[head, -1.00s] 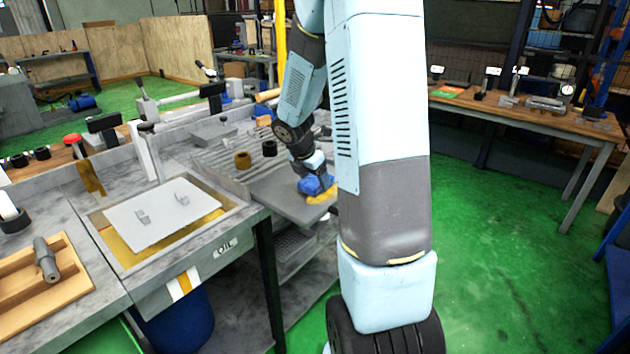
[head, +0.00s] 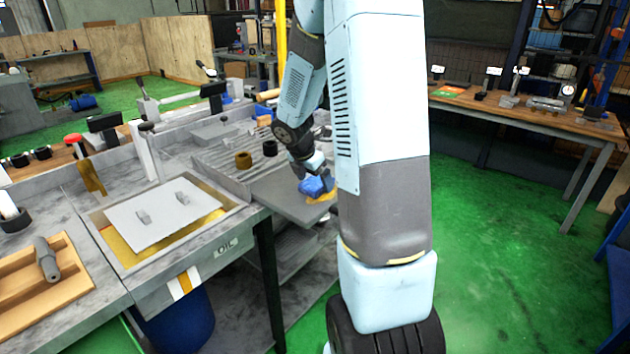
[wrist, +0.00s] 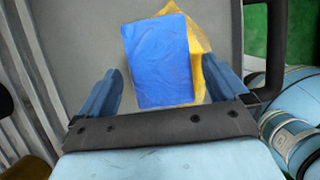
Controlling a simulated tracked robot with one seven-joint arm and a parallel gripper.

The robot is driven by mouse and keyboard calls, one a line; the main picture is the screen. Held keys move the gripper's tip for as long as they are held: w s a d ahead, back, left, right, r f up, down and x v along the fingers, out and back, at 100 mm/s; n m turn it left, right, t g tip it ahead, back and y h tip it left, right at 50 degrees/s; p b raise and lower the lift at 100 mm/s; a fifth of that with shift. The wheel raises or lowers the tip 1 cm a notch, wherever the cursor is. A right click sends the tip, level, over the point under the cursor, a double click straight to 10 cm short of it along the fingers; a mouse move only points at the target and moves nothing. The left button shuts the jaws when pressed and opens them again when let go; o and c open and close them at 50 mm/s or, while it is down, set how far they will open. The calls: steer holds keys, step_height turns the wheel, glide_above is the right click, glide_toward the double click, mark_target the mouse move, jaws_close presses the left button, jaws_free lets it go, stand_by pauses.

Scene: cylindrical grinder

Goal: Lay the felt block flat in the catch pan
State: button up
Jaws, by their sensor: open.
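A blue rectangular block (wrist: 161,62), which I take for the felt block, lies on a yellow piece (wrist: 200,50) that shows along its top and right edges. Both rest over a flat grey surface (wrist: 75,40) with a dark handle at its right; I cannot tell whether this is the catch pan. In the head view the blue block (head: 316,186) is at the grey plate's right end, partly behind my arm. My gripper (wrist: 160,75) is open, its two blue fingers on either side of the block's near part, with gaps visible. Contact below is hidden.
A sunken oil tray (head: 232,208) with a loose pale plate (head: 165,214) is left of the grey plate. Two short cylinders, one brown (head: 243,160) and one black (head: 270,148), stand behind it. A wooden tray (head: 45,285) is at front left. Green floor is open at right.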

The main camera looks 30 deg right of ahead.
steer(key=v, duration=1.1)
steer(key=s+a+r+m+t+y, duration=0.1)
steer(key=s+a+r+m, duration=0.3)
steer(key=s+m, duration=0.3)
steer(key=s+a+r+m+t+y, duration=0.1)
steer(key=s+a+r+m, duration=0.3)
steer(key=s+m, duration=0.3)
steer(key=s+a+r+m+t+y, duration=0.2)
steer(key=s+a+r+m, duration=0.2)
steer(key=s+m, duration=0.4)
steer(key=shift+s+a, duration=0.55)
steer(key=shift+s, duration=0.3)
